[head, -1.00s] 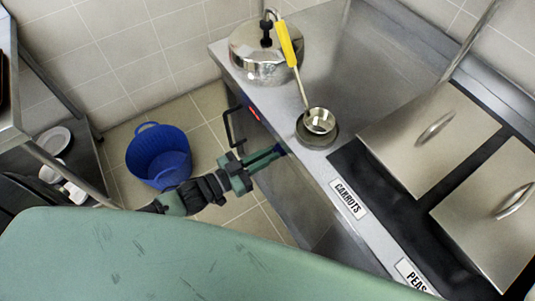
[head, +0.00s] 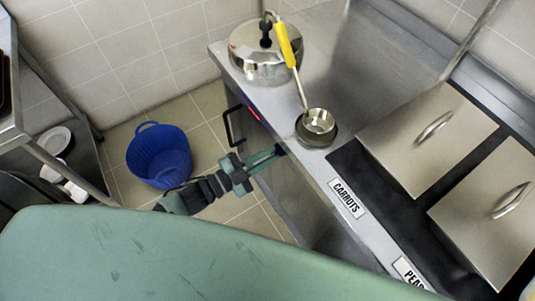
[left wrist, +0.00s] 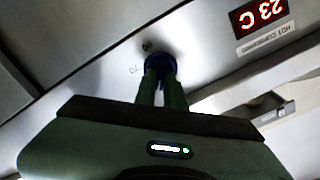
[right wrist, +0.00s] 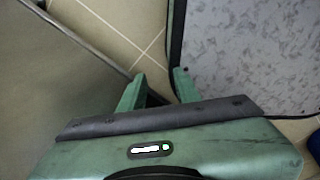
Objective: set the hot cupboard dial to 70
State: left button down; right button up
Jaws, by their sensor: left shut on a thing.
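The hot cupboard dial (left wrist: 157,64) is a dark blue knob on the steel front panel, mostly hidden by my fingers. A printed "70" (left wrist: 134,70) sits beside it, upside down in the left wrist view, with another mark (left wrist: 147,46) too small to read surely. My left gripper (left wrist: 160,74) is shut on the dial. In the head view my left gripper (head: 277,152) reaches the counter's front below the ladle. The dial's pointer cannot be made out. My right gripper (right wrist: 158,88) is open and empty, away from the dial.
The red display (left wrist: 259,14) reads 23 C above a hot cupboard label (left wrist: 265,38). A black door handle (head: 231,128) is close to my left gripper. A pot (head: 262,58) and a yellow-handled ladle (head: 286,45) stand on the counter. A blue tub (head: 158,158) is on the floor.

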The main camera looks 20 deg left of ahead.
pick_arm(q)
jog(key=m, duration=0.3)
jog(key=shift+f+m, duration=0.1)
jog(key=shift+m, duration=0.3)
jog(key=shift+f+m+b, duration=0.15)
jog(key=shift+m+b, duration=1)
jog(key=shift+m, duration=1.85)
jog(key=shift+f+m+b, duration=0.1)
jog(key=shift+m+b, duration=1)
jog(key=shift+m, duration=1.9)
jog(key=c, duration=1.5)
grip_release()
jog(key=shift+s, duration=0.1)
